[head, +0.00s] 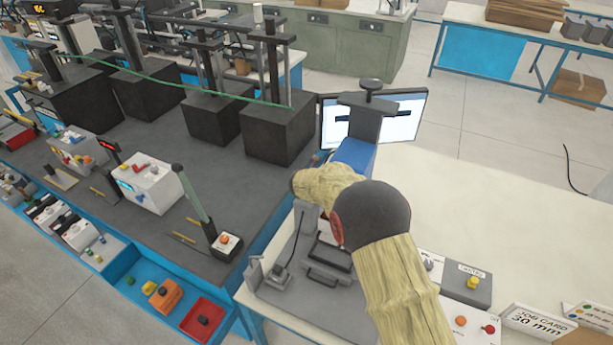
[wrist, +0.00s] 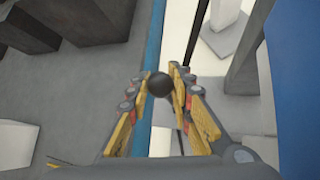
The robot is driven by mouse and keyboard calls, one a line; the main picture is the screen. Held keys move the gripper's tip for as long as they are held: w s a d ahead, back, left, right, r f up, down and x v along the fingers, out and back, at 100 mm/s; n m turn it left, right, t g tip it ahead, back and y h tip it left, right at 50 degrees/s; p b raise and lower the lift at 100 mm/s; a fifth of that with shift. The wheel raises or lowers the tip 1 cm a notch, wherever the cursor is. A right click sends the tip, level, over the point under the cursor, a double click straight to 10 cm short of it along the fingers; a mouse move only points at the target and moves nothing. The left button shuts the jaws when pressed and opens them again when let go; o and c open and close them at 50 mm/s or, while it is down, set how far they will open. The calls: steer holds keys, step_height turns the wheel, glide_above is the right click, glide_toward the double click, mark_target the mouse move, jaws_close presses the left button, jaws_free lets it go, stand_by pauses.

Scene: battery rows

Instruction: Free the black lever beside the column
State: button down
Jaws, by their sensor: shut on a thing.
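In the wrist view, my gripper (wrist: 158,92) has its yellow-padded fingers on either side of a round black knob (wrist: 159,82), shut on it. A thin black rod (wrist: 197,35) of the black lever runs up the picture just behind the right finger; where it meets the knob is hidden. The grey column (wrist: 246,68) stands to the right, apart from the fingers. In the head view, the lever's rod (head: 294,245) rises from a small grey base on the right bench. My sleeved arm hides the knob and fingers there. The column (head: 367,122) shows behind my arm.
A blue part (head: 354,153) and a lit screen (head: 408,113) are close by the column. A control box (head: 465,284) lies right of my arm. The white tabletop (head: 480,220) is largely clear.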

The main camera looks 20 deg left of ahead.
steer(key=shift+w+r+p, duration=0.2)
steer(key=shift+w+p, duration=0.05)
steer(key=shift+p, duration=0.3)
steer(key=shift+w+d+f+p, duration=0.15)
steer(key=shift+w+f+p, duration=0.05)
steer(key=shift+w+p, duration=0.55)
steer(key=shift+w+d+f, duration=0.1)
steer(key=shift+w+f, duration=0.35)
steer(key=shift+w, duration=0.4)
steer(key=shift+w+f, duration=0.4)
steer(key=shift+w, duration=0.4)
steer(key=shift+w+d, duration=0.1)
steer(key=shift+w, duration=0.05)
steer(key=c, duration=2.1)
jaws_free()
steer(key=shift+c, duration=0.2)
steer(key=shift+o, duration=1.3)
steer(key=shift+d+f, duration=0.1)
steer(key=o, duration=0.3)
steer(key=shift+f, duration=0.1)
step_height(320, 180, up, 10)
